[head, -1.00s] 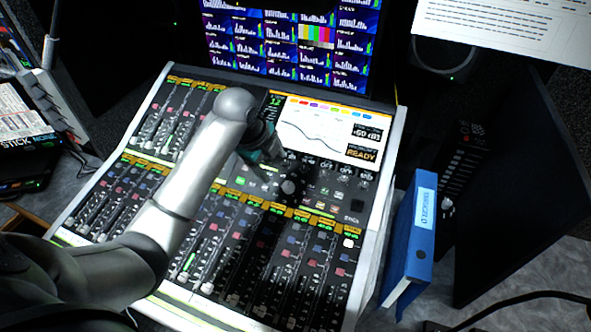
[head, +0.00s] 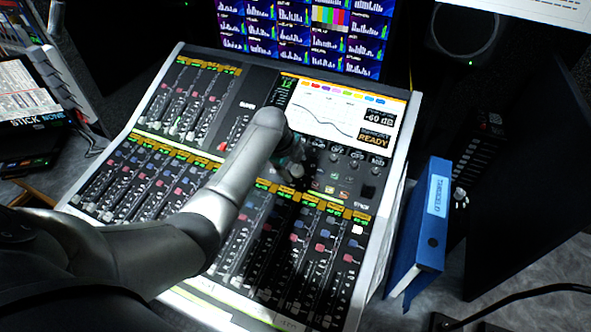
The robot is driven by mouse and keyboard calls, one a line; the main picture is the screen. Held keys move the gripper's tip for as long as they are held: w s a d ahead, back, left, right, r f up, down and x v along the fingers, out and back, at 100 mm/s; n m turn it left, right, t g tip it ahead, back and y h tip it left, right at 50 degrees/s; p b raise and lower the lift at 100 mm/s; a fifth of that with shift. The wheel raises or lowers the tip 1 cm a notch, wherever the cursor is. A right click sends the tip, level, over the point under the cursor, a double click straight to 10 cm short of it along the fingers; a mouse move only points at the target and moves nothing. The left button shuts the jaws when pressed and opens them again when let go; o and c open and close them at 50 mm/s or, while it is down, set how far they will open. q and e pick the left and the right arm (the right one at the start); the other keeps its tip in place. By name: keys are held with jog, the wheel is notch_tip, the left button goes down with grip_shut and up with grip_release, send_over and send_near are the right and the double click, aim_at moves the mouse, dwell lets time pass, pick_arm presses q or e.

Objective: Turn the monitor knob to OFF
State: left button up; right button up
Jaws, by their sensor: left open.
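The mixing console (head: 385,165) lies tilted in front of me. A dark round knob (head: 297,171) sits below its small display (head: 335,110); I cannot read its marking, so I cannot tell whether it is the monitor knob. A row of small knobs with labels, some looking like OFF, sits to its right, under the display. My left arm reaches in from the left over the faders, and my left gripper (head: 290,160) is open, close above the dark knob. My arm hides part of it, and I cannot tell whether the fingers touch the knob. My right gripper is not in view.
Fader rows (head: 290,255) cover the console's lower half. A large monitor (head: 300,35) with meter tiles stands behind it. A blue binder (head: 425,225) stands just right of the console. A dark panel (head: 530,180) and a black cable (head: 510,300) are farther right.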

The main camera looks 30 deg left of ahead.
aim_at(297, 171)
pick_arm(q)
jog(key=shift+x, duration=1.05)
grip_shut()
